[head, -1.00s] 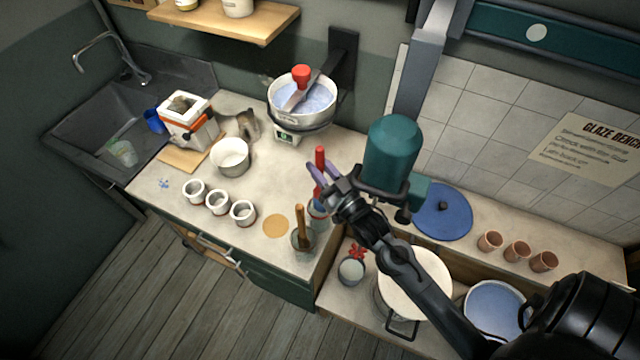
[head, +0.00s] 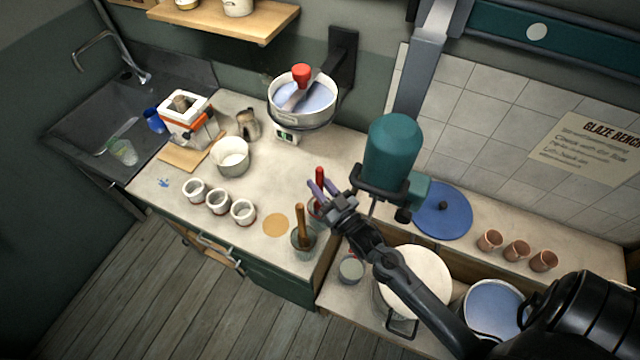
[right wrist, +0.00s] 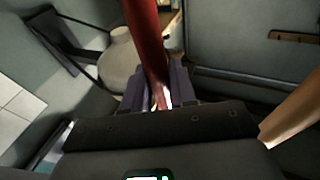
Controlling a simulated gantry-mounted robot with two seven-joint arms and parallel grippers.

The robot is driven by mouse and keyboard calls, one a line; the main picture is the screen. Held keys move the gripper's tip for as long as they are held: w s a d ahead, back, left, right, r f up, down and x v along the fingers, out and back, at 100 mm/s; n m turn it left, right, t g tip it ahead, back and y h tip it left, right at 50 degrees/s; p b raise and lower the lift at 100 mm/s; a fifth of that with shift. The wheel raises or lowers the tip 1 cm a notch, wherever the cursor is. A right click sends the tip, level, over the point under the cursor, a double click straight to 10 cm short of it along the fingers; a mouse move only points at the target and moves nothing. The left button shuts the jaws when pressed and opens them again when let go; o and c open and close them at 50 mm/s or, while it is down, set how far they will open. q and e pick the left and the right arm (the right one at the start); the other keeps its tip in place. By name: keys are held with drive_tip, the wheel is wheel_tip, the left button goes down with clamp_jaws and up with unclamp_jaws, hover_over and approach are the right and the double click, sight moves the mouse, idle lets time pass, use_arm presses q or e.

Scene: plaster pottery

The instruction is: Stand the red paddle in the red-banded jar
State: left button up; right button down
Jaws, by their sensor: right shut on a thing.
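The red paddle (head: 319,176) stands about upright, its red handle rising between the fingers of my right gripper (head: 322,190). The gripper is shut on that handle, and in the right wrist view the handle (right wrist: 148,45) runs down between the two fingers. A small jar with a reddish band (head: 315,210) is directly below the gripper on the counter, largely covered by the fingers. The paddle's lower end is hidden, so I cannot tell how deep it is in the jar. My left gripper is not in view.
A jar holding a wooden-handled tool (head: 301,238) stands close to the left. Several white cups (head: 218,201) and a round tan disc (head: 276,225) are further left. A teal mixer (head: 391,150) stands close to the right. A small pot (head: 350,270) sits below the forearm.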

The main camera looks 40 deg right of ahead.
drive_tip(key=shift+f, duration=0.1)
drive_tip(key=c, duration=0.9)
unclamp_jaws()
